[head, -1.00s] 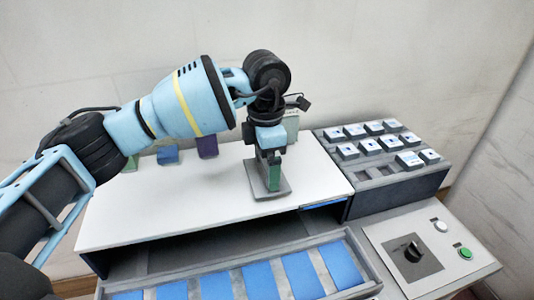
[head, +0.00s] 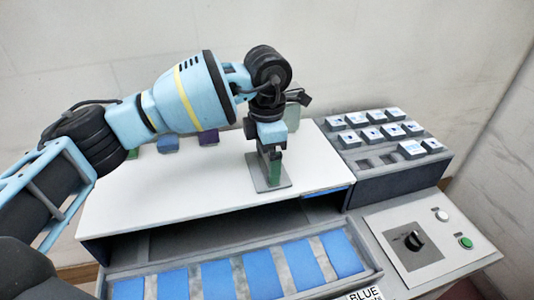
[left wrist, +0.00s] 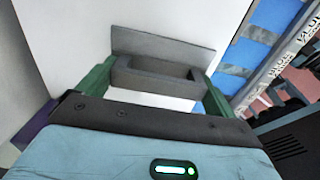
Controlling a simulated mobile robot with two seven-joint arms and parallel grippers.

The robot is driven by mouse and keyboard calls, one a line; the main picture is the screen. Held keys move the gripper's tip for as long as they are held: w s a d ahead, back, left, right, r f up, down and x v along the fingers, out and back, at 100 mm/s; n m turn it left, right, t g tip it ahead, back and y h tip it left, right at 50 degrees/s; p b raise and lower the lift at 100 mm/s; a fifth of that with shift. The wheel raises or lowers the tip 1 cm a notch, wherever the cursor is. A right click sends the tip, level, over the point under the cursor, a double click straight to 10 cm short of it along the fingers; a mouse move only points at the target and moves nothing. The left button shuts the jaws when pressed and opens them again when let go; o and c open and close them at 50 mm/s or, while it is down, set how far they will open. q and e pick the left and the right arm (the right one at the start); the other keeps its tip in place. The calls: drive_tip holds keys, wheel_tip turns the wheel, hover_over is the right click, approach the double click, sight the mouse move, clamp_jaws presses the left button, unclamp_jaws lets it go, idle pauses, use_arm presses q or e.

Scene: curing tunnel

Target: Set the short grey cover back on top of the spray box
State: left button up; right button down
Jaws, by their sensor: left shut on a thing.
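My left gripper (head: 271,163) comes down over the white top of the spray box (head: 190,190), near its right end. Its green fingers are shut on the raised handle of the short grey cover (head: 279,186), a small flat plate. In the left wrist view the cover (left wrist: 160,44) lies beyond its grey handle (left wrist: 160,75), which spans between the two fingers (left wrist: 155,85). The cover is about level with the white top. I cannot tell whether it rests on it or hangs just above. My right gripper is not in view.
Purple (head: 208,137) and blue (head: 168,144) blocks and a pale grey-green one (head: 292,115) stand along the back. A dark rack (head: 400,172) with white-topped pieces is at right. A control panel (head: 455,255) and a belt with blue panels (head: 255,275) are in front.

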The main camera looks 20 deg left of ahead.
use_arm(q)
drive_tip(key=shift+f, duration=0.15)
drive_tip(key=o, duration=0.8)
drive_tip(key=shift+r, duration=3.9)
